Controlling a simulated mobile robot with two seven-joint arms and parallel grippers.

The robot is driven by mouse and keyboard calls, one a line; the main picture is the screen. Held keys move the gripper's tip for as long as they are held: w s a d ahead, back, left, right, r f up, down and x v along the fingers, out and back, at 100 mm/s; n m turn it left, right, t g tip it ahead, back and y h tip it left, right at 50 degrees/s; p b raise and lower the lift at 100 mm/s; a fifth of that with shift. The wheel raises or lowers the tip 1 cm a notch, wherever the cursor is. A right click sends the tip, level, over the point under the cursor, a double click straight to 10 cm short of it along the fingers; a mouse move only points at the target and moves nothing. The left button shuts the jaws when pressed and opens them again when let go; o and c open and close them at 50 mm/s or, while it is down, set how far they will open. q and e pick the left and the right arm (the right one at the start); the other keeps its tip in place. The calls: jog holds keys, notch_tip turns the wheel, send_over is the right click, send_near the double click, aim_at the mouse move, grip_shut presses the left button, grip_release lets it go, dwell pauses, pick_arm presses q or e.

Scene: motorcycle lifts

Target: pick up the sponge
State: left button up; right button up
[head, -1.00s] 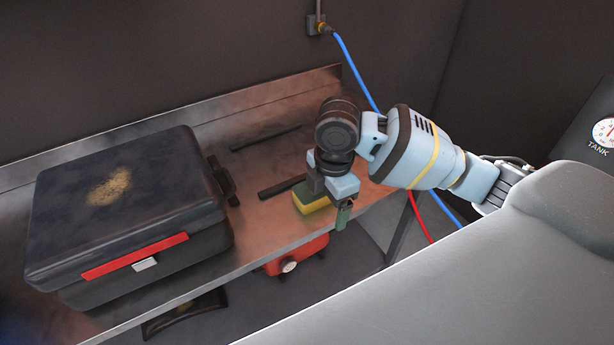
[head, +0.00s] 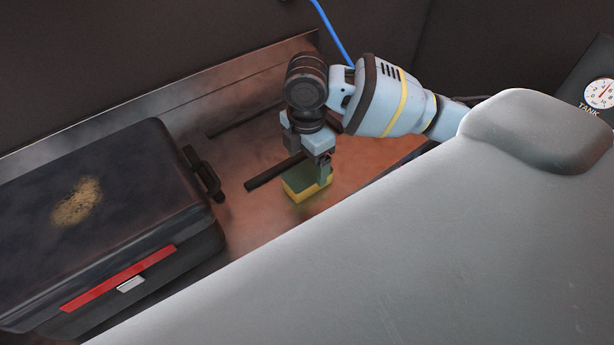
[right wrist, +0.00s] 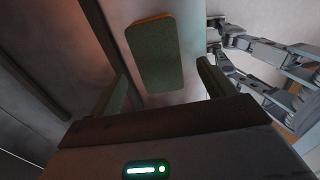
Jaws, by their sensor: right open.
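The sponge (head: 304,186), yellow with a green top, lies on the metal bench near its front edge in the head view. My right gripper (head: 318,180) is over it, pointing down, and partly hides it. In the right wrist view the sponge (right wrist: 154,53) shows its green face. It lies beyond the open fingers (right wrist: 160,88), in line with the gap between them. The fingers do not grip it. My left gripper is not in view.
A black toolbox (head: 140,225) with a red strip stands on the bench (head: 245,220) left of the sponge. A dark bar (head: 273,172) lies just behind the sponge. A blue hose (head: 335,35) hangs at the back. A tank gauge (head: 600,93) is at the right.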

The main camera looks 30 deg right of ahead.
aim_at(307, 172)
notch_tip(307, 172, down, 5)
jog(key=shift+w+d, duration=0.1)
jog(key=shift+d, duration=0.05)
jog(key=c, duration=1.1)
jog(key=shift+o, duration=0.2)
jog(key=shift+r, duration=0.15)
jog(key=shift+r, duration=0.5)
jog(key=shift+s+a+r, duration=0.15)
jog(key=shift+s+r, duration=0.1)
jog(key=shift+r, duration=0.4)
jog(key=shift+s+a+r, duration=0.15)
jog(key=shift+s+r, duration=0.1)
jog(key=shift+r, duration=0.35)
jog(key=s+a, duration=0.3)
jog(key=s, duration=0.3)
jog(key=s+a+r, duration=0.1)
jog(key=s+a, duration=0.2)
jog(key=s, duration=0.4)
jog(key=shift+a+p, duration=0.4)
jog(key=shift+p, duration=0.05)
